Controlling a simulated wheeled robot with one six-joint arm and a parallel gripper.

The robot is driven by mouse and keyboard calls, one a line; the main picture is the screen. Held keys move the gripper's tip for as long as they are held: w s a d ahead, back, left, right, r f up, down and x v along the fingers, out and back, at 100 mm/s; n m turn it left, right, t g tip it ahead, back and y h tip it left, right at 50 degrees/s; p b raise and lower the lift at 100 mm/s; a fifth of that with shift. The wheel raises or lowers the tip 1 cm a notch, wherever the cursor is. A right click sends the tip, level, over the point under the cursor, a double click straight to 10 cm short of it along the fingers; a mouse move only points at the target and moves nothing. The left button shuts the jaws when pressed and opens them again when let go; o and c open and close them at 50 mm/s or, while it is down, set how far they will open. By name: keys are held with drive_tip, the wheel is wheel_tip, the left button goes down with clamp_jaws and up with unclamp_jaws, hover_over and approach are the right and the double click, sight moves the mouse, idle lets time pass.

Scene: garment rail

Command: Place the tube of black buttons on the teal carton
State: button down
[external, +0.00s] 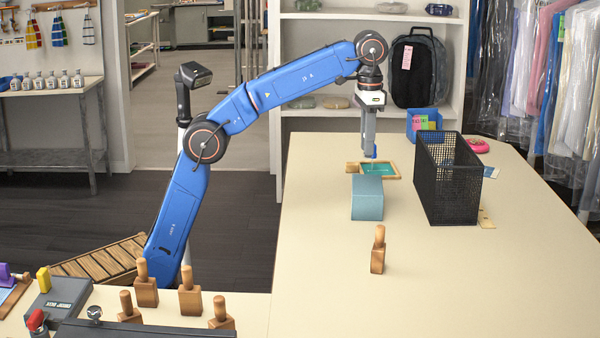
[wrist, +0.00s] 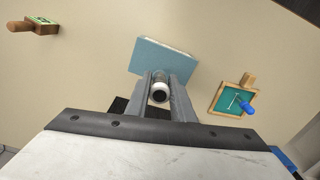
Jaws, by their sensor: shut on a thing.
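The teal carton (external: 367,200) stands on the pale table in the external view. In the wrist view its flat face (wrist: 160,52) lies just beyond my fingertips. My gripper (external: 369,150) points straight down, near the carton's far end. It is shut on the tube of black buttons (wrist: 160,93), which shows end-on between the two fingers as a white ring with a dark middle. The tube overlaps the carton's lower edge in the wrist view; I cannot tell whether they touch. The fingers hide the tube in the external view.
A wood-framed teal board (external: 382,171) lies behind the carton, with a blue-handled tool (wrist: 247,108) at it. A black mesh basket (external: 448,180) stands close on the right. A wooden-handled stamp (external: 378,250) stands in front. The table's front right is clear.

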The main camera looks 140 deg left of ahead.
drive_tip(key=shift+s+a+f, duration=0.1)
drive_tip(key=shift+a, duration=0.25)
drive_tip(key=shift+f, duration=3.85)
drive_tip(key=shift+f, duration=0.15)
drive_tip(key=c, duration=1.5)
unclamp_jaws()
drive_tip(key=shift+c, duration=0.2)
wheel_tip(320, 180, up, 8)
drive_tip(key=shift+f, duration=0.15)
